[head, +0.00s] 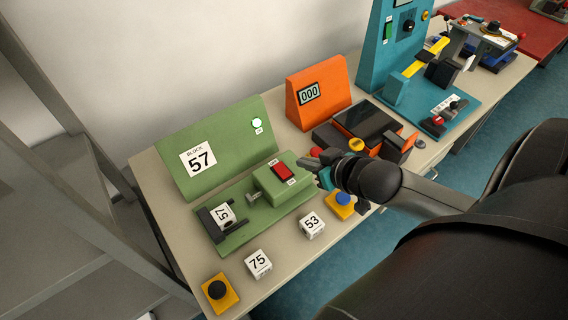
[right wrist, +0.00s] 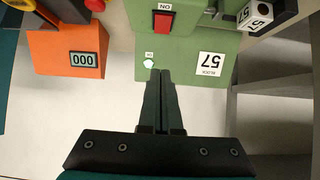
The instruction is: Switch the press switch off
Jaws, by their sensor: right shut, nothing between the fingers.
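The red rocker switch (head: 284,172) sits on a raised green box (head: 268,188) on the green press station, with small labels at its two ends. It also shows in the right wrist view (right wrist: 163,22), near the top. A round lamp (head: 256,123) on the green BLOCK 57 panel (head: 215,150) looks lit, pale green-white. My right gripper (head: 312,160) is just right of the switch in the head view, apart from it. In the right wrist view its fingers (right wrist: 159,74) are together and empty. My left gripper is not in view.
A white block marked 57 (head: 222,216) sits in the dark clamp of the green station. Blocks 75 (head: 258,263) and 53 (head: 312,225) lie near the table's front. A black-button box (head: 219,291), a blue-button box (head: 341,205) and an orange 000 station (head: 318,92) stand around.

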